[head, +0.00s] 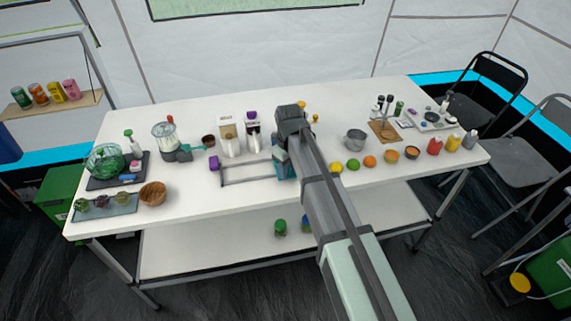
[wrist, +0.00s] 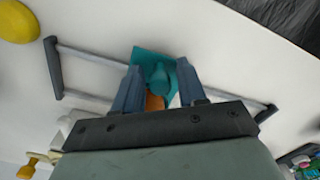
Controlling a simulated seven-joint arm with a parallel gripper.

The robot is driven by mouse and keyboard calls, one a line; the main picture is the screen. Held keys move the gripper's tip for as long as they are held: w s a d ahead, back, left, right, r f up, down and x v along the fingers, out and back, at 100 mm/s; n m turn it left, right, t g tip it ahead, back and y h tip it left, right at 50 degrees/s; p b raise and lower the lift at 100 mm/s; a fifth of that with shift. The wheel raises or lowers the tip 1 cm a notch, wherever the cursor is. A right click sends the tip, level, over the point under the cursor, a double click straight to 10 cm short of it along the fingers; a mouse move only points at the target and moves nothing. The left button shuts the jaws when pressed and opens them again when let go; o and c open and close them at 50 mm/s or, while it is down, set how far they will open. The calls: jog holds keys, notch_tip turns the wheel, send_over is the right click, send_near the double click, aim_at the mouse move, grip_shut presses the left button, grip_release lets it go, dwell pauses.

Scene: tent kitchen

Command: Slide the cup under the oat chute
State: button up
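My gripper (wrist: 158,68) is pointed down over a teal square plate (wrist: 142,57) in the wrist view. A teal knob-like piece (wrist: 160,74) stands on the plate between my fingers. My fingers are apart, one on each side of it; firm contact is not visible. An orange-brown thing (wrist: 154,102) shows behind it, mostly hidden by my gripper. I cannot clearly make out the cup. In the head view the teal piece (head: 281,156) is at the right end of a grey rail frame (head: 247,181). Two dispensers, one tan and white (head: 228,138) and one dark and white (head: 253,138), stand behind the frame.
A blender-like device (head: 165,140) and a wooden bowl (head: 152,193) are farther left. The table's front strip is mostly clear.

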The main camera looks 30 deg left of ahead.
jog(key=c, duration=0.6)
jog(key=shift+s+a, duration=6)
jog(key=shift+a, duration=0.05)
jog(key=o, duration=0.8)
jog(key=shift+r, duration=0.1)
notch_tip(320, 180, up, 7)
